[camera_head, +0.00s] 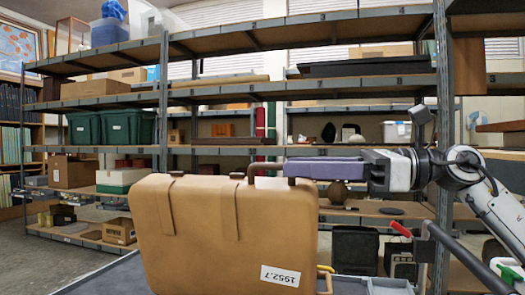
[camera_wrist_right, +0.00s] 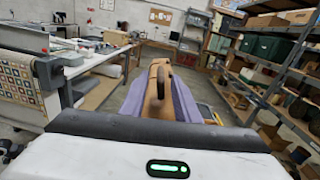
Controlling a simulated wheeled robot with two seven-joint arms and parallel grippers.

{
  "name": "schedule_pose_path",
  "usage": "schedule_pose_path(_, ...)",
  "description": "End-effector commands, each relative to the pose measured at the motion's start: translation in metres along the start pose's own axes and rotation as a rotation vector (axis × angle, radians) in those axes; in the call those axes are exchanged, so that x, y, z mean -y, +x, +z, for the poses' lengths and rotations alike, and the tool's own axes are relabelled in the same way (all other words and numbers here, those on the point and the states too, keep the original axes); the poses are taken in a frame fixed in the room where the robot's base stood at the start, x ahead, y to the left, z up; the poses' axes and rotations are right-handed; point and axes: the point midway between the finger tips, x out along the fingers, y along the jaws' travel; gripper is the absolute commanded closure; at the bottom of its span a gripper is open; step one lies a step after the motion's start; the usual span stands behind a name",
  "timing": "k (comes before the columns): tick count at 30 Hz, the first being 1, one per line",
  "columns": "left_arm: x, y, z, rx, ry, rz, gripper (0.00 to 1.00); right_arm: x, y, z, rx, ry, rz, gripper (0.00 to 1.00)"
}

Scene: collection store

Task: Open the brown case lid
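The brown case (camera_head: 225,235) stands upright with its lid shut, a white label "1952.7" upside down at its lower right. Its dark handle (camera_head: 267,167) is on the top edge. My right gripper (camera_head: 290,170) is level with the case's top right corner, its purple finger overlapping the corner. In the right wrist view the fingers (camera_wrist_right: 158,85) are spread, one on each side of the case's narrow end (camera_wrist_right: 155,100), with the handle (camera_wrist_right: 161,80) beyond. I cannot tell whether they touch the case. My left gripper is out of view.
The case stands on a dark, low surface (camera_head: 105,277). Metal shelving (camera_head: 350,83) with boxes and green bins (camera_head: 125,127) fills the background. A red-tipped lever (camera_head: 401,229) stands right of the case. In the right wrist view a worktable (camera_wrist_right: 95,62) is at the left.

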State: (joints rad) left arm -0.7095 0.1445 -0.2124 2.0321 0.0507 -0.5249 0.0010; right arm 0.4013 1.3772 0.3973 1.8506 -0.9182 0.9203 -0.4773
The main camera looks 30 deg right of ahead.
Motion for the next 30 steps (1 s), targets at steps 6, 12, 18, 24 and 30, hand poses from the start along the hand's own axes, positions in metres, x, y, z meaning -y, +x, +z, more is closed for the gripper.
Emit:
schedule_pose_path(6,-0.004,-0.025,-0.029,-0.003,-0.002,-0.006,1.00,0.000,0.030,0.008,-0.002,0.004,0.003,0.71)
schedule_pose_path(12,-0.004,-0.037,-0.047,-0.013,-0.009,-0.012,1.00,0.001,0.051,0.007,0.001,0.004,0.002,0.71)
schedule_pose_path(18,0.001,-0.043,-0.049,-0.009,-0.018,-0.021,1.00,0.000,0.063,0.003,0.000,0.003,0.002,0.71)
schedule_pose_path(24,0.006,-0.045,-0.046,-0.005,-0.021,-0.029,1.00,0.000,0.067,0.000,0.001,0.001,0.001,0.71)
schedule_pose_path(30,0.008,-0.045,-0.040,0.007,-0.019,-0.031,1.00,0.000,0.067,0.000,0.001,0.001,0.001,0.71)
